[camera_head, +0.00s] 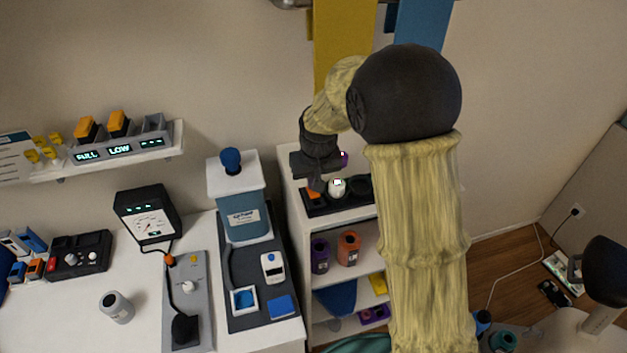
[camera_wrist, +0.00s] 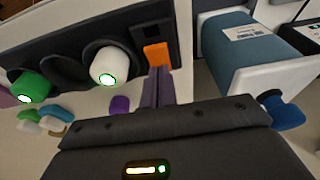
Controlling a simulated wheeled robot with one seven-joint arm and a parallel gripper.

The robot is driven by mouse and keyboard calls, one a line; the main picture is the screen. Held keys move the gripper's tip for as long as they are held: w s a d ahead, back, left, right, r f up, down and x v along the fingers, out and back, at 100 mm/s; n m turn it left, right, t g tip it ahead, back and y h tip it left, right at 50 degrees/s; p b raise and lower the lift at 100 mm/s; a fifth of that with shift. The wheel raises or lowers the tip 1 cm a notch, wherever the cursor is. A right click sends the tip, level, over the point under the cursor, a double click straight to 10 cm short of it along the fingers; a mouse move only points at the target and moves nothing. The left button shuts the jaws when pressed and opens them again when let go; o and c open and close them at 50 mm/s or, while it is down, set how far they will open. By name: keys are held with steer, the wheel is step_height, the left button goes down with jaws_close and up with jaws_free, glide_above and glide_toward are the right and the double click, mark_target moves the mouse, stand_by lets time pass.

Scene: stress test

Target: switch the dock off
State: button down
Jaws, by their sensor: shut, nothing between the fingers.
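The dock is a long black block (camera_head: 330,207) on top of the white shelf unit. It also fills the upper left of the wrist view (camera_wrist: 50,52). At one end it has an orange switch-like part (camera_wrist: 157,55), which shows in the head view too (camera_head: 313,194). A white round piece (camera_wrist: 108,65) with a lit green light sits in the dock, and a green piece (camera_wrist: 30,86) with a lit green light sits farther along. My gripper (camera_wrist: 158,72) is shut and empty, its tips at the orange part's edge. I cannot tell if they touch.
A blue-and-white machine with a blue knob (camera_head: 231,160) stands left of the dock; the knob is near my gripper in the wrist view (camera_wrist: 285,112). Purple (camera_head: 320,255) and orange (camera_head: 348,248) cylinders stand on the shelf below. A wall shelf (camera_head: 110,152) holds chargers.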

mark_target(315, 193)
steer(key=shift+s+d+f, duration=0.2)
steer(key=shift+s+f, duration=0.45)
steer(key=shift+s, duration=0.2)
step_height(315, 193, up, 6)
steer(key=p, duration=0.3)
steer(key=shift+w+f+p, duration=0.1)
steer(key=shift+f+p, duration=0.05)
steer(key=shift+p, duration=0.15)
steer(key=shift+r+b, duration=0.2)
steer(key=shift+b, duration=0.4)
steer(key=s+b+v, duration=0.1)
steer(key=b+v, duration=0.1)
steer(key=v, duration=0.7)
steer(key=shift+s+d+f, duration=0.1)
steer(key=shift+d+f, duration=0.05)
